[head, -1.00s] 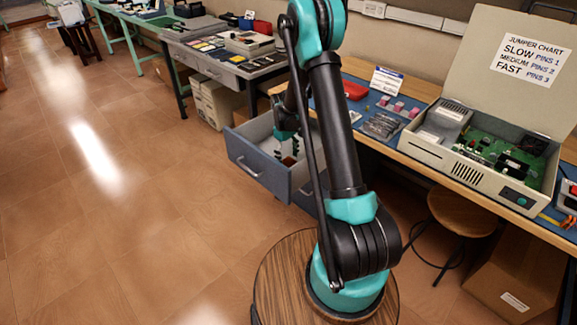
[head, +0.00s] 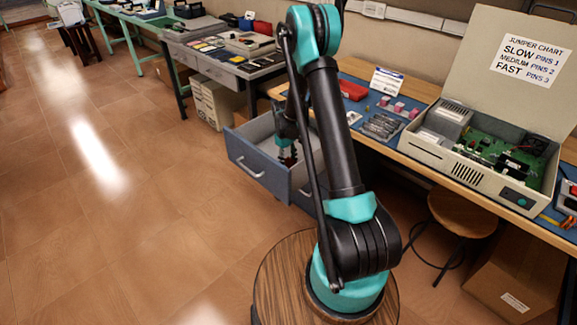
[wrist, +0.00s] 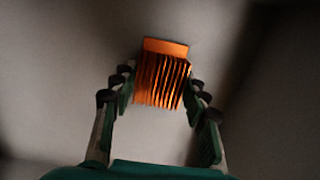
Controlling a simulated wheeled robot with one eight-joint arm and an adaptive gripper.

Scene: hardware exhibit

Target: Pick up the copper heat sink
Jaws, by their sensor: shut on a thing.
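The copper heat sink (wrist: 163,78) shows in the wrist view as an orange block with thin fins and a flat plate along its far edge. It is between the two fingers of my gripper (wrist: 158,92), which is shut on its sides. In the head view my gripper (head: 287,154) reaches down into the open drawer (head: 262,168) under the bench. There the heat sink is mostly hidden by the fingers. I cannot tell whether it touches the drawer floor.
The drawer walls stand around my gripper. The workbench (head: 400,148) above holds pink blocks (head: 390,106), a red box (head: 353,90), a sign (head: 387,80) and an open computer case (head: 490,150). A wooden stool (head: 462,212) stands below. The floor at left is clear.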

